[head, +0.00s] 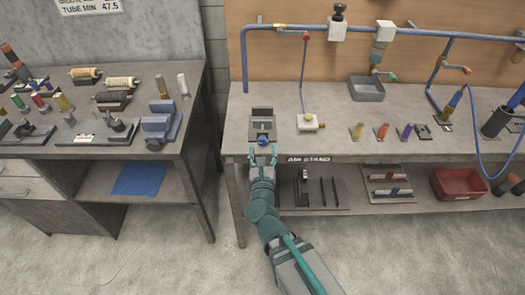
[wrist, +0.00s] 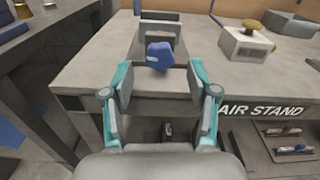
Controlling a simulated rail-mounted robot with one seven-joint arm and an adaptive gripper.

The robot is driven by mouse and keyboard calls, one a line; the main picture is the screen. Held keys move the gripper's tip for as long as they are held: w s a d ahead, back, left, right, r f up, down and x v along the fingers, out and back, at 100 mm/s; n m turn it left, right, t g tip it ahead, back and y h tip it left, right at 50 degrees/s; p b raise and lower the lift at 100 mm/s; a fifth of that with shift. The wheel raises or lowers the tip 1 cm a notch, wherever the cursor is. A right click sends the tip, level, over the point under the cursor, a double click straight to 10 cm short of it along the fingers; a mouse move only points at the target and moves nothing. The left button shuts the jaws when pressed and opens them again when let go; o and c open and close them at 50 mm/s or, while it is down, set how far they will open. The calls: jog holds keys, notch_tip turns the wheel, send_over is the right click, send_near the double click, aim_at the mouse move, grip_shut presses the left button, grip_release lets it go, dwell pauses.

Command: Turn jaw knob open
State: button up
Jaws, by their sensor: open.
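The jaw knob (wrist: 159,56) is blue and lobed. It sits on the front of a grey jaw fixture (head: 262,116) near the left front edge of the air stand bench. In the head view the blue knob (head: 263,140) shows just beyond my fingertips. My gripper (head: 263,151) is open and empty, in front of the bench edge. In the wrist view my gripper (wrist: 156,80) has its two teal-and-grey fingers spread to the left and right of the knob, on the near side of it. I see no contact with the knob.
A white block with a yellow knob (head: 309,122) stands right of the fixture. The AIR STAND bench (head: 340,138) has a lower shelf with a red bin (head: 458,184). A second bench (head: 138,160) with a blue vise (head: 161,129) stands left, across a gap.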

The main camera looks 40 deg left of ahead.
aim_at(262, 143)
jog(key=shift+p+x, duration=0.3)
jog(key=shift+x, duration=0.95)
jog(key=shift+w+a, duration=0.35)
jog(key=shift+w, duration=0.1)
grip_shut()
jog(key=shift+n, duration=0.4)
jog(key=shift+n+b, duration=0.3)
jog(key=shift+n, duration=2.3)
